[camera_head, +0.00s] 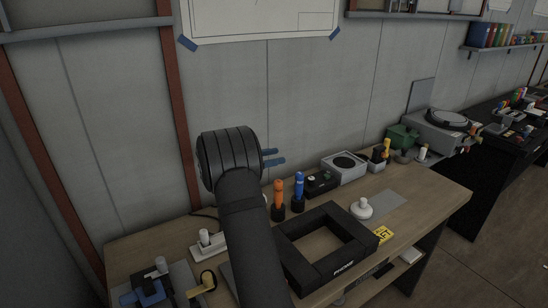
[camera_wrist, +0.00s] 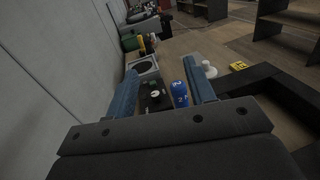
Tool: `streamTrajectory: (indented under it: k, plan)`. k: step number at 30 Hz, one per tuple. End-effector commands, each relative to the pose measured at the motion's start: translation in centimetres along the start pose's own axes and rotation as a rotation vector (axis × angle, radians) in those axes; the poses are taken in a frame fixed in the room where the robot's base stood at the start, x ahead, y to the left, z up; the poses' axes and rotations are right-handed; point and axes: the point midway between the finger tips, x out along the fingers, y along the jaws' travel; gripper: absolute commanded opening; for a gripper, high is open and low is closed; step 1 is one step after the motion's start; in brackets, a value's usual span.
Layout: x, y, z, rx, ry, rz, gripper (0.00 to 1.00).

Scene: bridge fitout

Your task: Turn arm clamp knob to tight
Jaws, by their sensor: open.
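My gripper (camera_head: 280,156) is open and empty, held above the back of the wooden workbench (camera_head: 448,190). Its two blue fingers stand apart in the wrist view (camera_wrist: 160,66). I cannot tell for sure which part is the arm clamp knob. A white round knob-like piece (camera_head: 362,208) stands on the bench right of the black frame, and also shows beyond the right finger (camera_wrist: 209,69). At the front left are a blue clamp-like device (camera_head: 150,290) and a yellow crank-shaped piece (camera_head: 203,284). My gripper touches none of these.
The black square frame (camera_head: 300,278) fills the middle of the bench. An orange (camera_head: 279,192) and a blue (camera_head: 298,186) upright tool, a black box (camera_head: 320,183) and a grey speaker-like box (camera_head: 344,167) stand along the back. The wall is close behind.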

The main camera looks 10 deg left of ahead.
Motion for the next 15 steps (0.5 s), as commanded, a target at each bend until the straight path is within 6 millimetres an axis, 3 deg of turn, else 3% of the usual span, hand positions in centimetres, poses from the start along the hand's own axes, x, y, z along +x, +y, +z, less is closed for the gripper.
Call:
streamTrajectory:
  k: [11, 15]
  plan:
    - [0.2, -0.2, 0.1, -0.001, 0.000, 0.001, 0.47]
    - [-2.3, 0.5, -1.0, -0.004, 0.001, 0.038, 0.47]
